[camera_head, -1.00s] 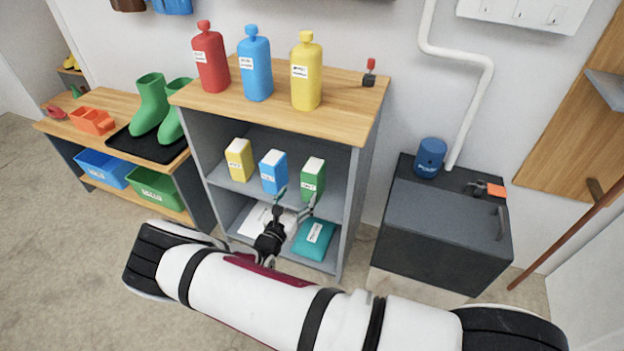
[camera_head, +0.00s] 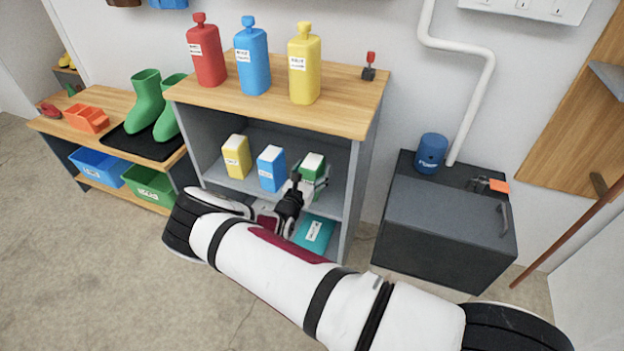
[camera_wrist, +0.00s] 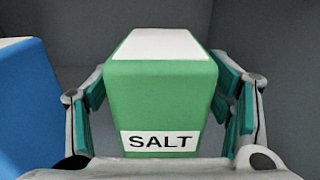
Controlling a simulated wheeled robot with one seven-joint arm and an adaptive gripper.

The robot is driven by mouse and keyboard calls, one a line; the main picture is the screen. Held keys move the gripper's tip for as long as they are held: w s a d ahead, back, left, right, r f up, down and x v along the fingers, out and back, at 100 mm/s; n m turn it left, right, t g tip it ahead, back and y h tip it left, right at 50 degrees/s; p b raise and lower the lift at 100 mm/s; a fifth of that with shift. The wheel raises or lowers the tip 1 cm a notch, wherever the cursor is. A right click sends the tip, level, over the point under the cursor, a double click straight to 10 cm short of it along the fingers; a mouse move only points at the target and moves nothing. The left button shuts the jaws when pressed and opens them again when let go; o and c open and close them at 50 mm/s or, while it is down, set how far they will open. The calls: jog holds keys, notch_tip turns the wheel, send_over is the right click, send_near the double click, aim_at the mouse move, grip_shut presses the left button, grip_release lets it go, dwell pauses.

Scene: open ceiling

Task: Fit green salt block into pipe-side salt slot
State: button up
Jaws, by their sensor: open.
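The green salt block (camera_wrist: 160,95) has a white top and a "SALT" label. It stands upright between the two open fingers of my gripper (camera_wrist: 165,108) in the wrist view, with a finger on each side. In the head view the green salt block (camera_head: 313,162) is on the cabinet's middle shelf at the right, partly hidden by my gripper (camera_head: 312,183). The white pipe (camera_head: 472,95) runs down the wall to the dark box (camera_head: 445,225). I cannot make out the salt slot.
A blue block (camera_head: 271,168) stands close left of the green one, also in the wrist view (camera_wrist: 28,110). A yellow block (camera_head: 237,157) stands farther left. The wooden cabinet top (camera_head: 275,100) overhangs the shelf. A blue canister (camera_head: 431,153) sits on the dark box.

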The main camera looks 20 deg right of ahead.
grip_shut()
jog(key=shift+r, duration=0.2)
